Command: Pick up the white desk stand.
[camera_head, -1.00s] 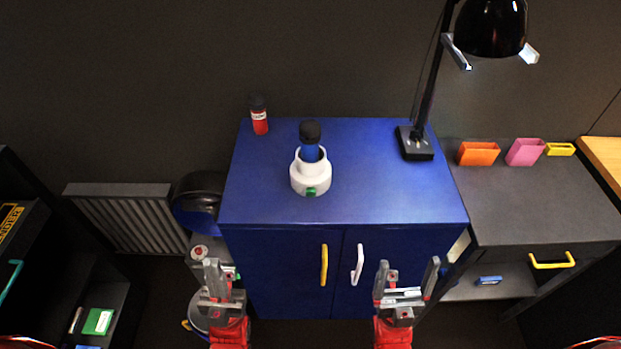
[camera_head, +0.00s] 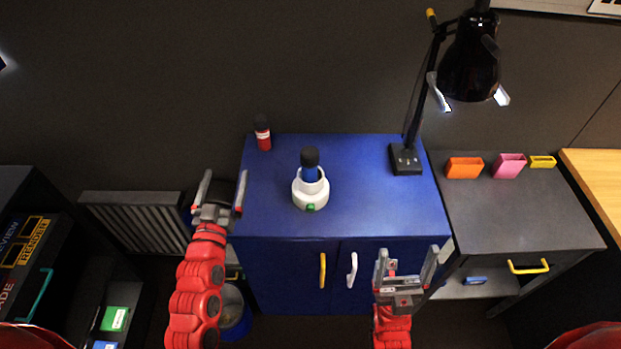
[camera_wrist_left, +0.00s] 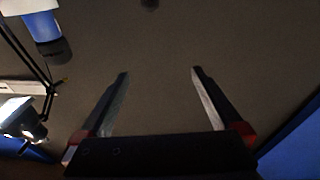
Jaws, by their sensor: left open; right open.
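The white desk stand (camera_head: 311,193) stands upright on the blue cabinet top, with a green patch on its front. A blue bottle with a black cap (camera_head: 311,167) sits in it. My left gripper (camera_head: 222,186) is open and empty at the cabinet's left edge, to the left of the stand and apart from it. In the left wrist view the open fingers (camera_wrist_left: 160,72) have nothing between them. A blue, dark-capped object (camera_wrist_left: 45,32) and part of something white show at its upper left. My right gripper (camera_head: 407,264) is open and empty in front of the cabinet's right door.
The blue cabinet (camera_head: 370,215) also carries a red bottle (camera_head: 263,134) at the back left and a black lamp (camera_head: 406,158) at the back right. Its top is clear around the stand. A dark desk (camera_head: 510,215) with small bins adjoins on the right.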

